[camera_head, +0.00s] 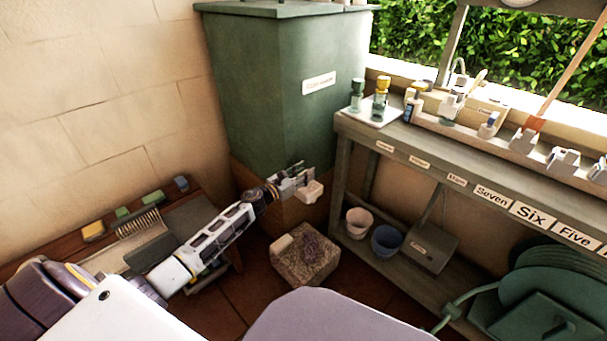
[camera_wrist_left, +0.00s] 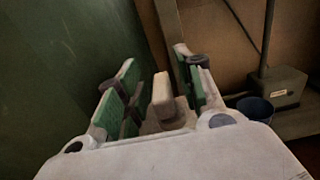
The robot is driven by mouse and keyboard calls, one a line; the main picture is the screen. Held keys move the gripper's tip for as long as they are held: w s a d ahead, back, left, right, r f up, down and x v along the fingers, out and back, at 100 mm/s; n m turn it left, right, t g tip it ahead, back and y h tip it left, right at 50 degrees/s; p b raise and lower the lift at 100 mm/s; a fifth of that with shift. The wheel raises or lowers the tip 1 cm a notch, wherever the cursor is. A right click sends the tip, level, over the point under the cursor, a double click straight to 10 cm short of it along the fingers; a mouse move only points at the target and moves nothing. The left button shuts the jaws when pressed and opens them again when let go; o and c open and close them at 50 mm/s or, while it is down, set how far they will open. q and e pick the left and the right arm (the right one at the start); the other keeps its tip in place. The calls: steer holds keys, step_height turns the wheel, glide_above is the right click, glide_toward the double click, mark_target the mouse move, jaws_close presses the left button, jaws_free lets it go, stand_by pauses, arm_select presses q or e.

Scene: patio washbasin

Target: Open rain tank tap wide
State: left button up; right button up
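The green rain tank (camera_head: 285,95) stands at the back on a brown base, with a white label on its front. A pale tap-like piece (camera_head: 311,191) sticks out low at its front right; its details are small. My left gripper (camera_head: 300,176) is at the tank's lower front, right beside this piece and partly over it. In the left wrist view, the left gripper (camera_wrist_left: 157,65) has its fingers apart, with a pale upright handle (camera_wrist_left: 163,96) between them. I see gaps on both sides of the handle. Its lower part is hidden by the gripper body. My right gripper is not in view.
A stone block (camera_head: 307,262) lies on the floor below the gripper. A green hose reel (camera_head: 550,285) is at lower right.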

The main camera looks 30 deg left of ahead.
arm_select(q)
steer(key=shift+c, duration=0.4)
jaws_close()
